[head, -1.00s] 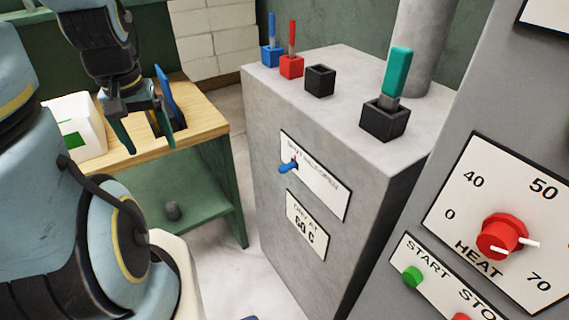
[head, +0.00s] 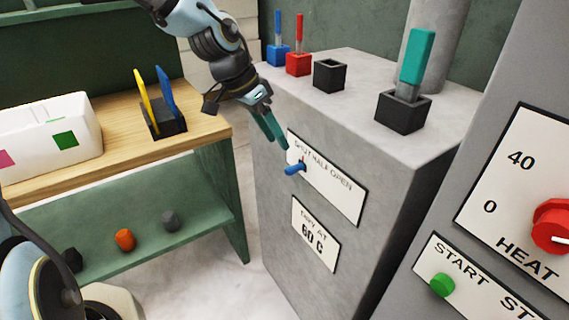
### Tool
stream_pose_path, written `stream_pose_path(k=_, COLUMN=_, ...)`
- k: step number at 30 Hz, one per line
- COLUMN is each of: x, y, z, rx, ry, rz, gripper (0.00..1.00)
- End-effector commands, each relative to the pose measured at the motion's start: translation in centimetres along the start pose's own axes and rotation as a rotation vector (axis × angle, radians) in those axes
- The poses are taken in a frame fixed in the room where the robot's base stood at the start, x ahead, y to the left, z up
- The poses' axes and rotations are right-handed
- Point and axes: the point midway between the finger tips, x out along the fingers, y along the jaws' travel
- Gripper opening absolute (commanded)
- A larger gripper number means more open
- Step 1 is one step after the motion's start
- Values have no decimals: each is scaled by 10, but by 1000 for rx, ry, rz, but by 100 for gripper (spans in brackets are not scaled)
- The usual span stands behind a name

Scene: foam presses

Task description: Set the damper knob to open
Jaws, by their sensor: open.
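The damper knob (head: 295,169) is a small blue handle on the front of the grey cabinet, at the lower left of a white plate (head: 335,190) marked SHUT, HALF, OPEN. It sits under the SHUT end of the lettering, with a small red mark just above it. My gripper (head: 277,141) has teal fingers and comes down from the upper left. Its fingertips are just above and left of the knob, and appear apart from it. The jaws are open and empty.
The cabinet top (head: 345,80) carries blue, red and black sockets and a teal-handled lever (head: 416,65). A sign (head: 315,235) reading 60 C is below the plate. A wooden bench (head: 190,135) stands left. A panel with a red heat knob (head: 552,228) and green button (head: 442,285) is right.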

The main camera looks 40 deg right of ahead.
Motion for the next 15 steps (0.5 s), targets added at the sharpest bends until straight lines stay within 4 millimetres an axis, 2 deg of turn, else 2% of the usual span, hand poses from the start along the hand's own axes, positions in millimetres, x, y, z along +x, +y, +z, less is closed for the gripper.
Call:
stream_pose_path(k=3, x=24, y=2, z=0, rx=2, ry=-3, rz=5, gripper=60)
stream_pose_path(k=9, x=60, y=2, z=1, rx=0, ry=-4, rz=3, gripper=60)
stream_pose_path(k=15, x=81, y=0, z=1, rx=-2, ry=-3, rz=0, gripper=60)
